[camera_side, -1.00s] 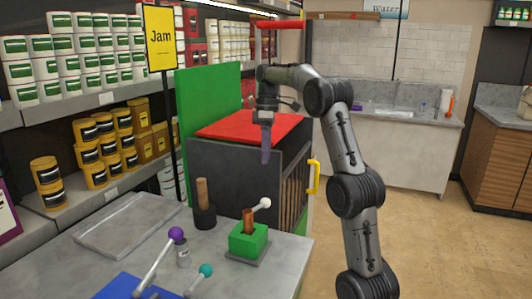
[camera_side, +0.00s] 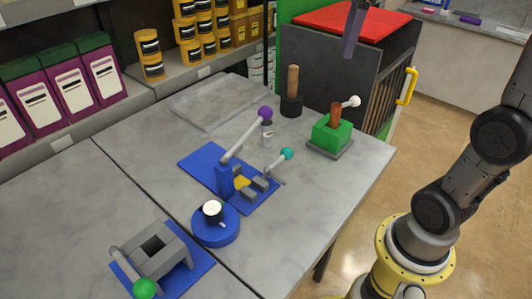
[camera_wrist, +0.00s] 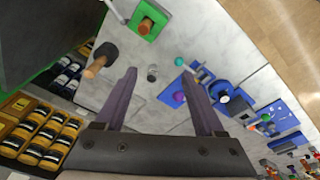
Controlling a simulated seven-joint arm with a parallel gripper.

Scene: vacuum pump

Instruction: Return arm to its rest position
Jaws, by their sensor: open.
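My gripper (camera_side: 352,38) is at the top of the side view, with only its purple-grey fingers showing. It hangs in front of the red-topped dark cabinet (camera_side: 330,62), clear of the worktop. In the wrist view, my gripper (camera_wrist: 161,76) has its two fingers spread wide, with nothing held between them. My arm stands at the right of the side view, and its upper links are cut off by the frame edge.
On the grey worktop (camera_side: 100,195) stand a green block with a white-knobbed lever (camera_side: 333,136), a wooden-handled black cup (camera_side: 291,105), a purple-knobbed lever on a blue plate (camera_side: 202,158), a round blue base (camera_side: 216,230) and a grey vise-like block (camera_side: 158,255). A yellow handle (camera_side: 408,88) sticks out from the cabinet.

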